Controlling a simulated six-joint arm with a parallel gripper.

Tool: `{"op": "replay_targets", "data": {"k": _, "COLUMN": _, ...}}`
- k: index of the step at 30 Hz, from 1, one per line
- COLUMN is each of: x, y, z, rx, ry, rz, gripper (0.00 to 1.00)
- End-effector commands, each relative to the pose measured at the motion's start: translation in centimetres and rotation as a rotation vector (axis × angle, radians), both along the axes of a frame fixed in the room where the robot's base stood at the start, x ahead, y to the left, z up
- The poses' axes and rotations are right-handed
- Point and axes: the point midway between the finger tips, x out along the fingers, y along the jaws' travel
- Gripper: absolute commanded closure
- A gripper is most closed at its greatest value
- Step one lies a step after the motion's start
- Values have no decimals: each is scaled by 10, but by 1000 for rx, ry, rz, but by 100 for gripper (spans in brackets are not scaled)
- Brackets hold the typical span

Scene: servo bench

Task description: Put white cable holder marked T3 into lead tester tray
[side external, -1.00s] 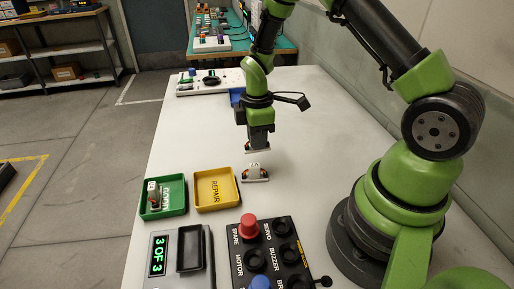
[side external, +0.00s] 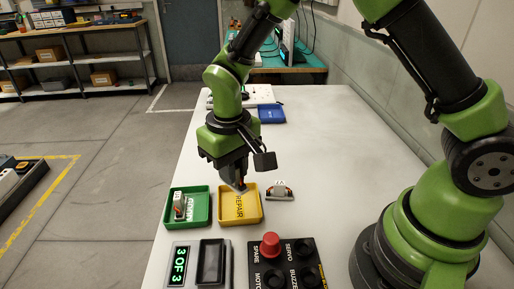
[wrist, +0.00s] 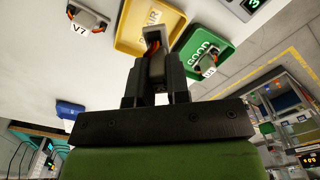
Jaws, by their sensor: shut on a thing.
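My gripper (side external: 238,184) is over the yellow repair tray, pointing down. In the wrist view its jaws (wrist: 154,62) are shut on a white cable holder (wrist: 153,36) with something orange in it. The holder's mark cannot be read, and the jaws hide most of it in the side view. The lead tester (side external: 179,284) shows "3 OF 3" in green. Its dark tray (side external: 211,262) looks empty and lies in front of the green and yellow trays.
The yellow repair tray (side external: 257,217) is under my gripper. The green tray (side external: 171,219) holds a white holder (side external: 180,206). Another white holder (side external: 280,190), marked V7 in the wrist view, stands right of the yellow tray. A button panel (side external: 290,268) is at the front. A blue tray (side external: 271,114) lies farther back.

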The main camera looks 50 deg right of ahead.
Motion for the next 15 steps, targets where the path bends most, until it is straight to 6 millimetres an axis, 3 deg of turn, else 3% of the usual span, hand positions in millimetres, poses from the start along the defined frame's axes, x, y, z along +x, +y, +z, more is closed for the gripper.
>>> {"op": "replay_targets", "data": {"k": 6, "x": -20, "y": 58, "z": 0, "rx": 0, "ry": -1, "rz": -328, "gripper": 100}}
{"op": "replay_targets", "data": {"k": 15, "x": -45, "y": 103, "z": 0, "rx": 0, "ry": -1, "rz": -645, "gripper": 100}}
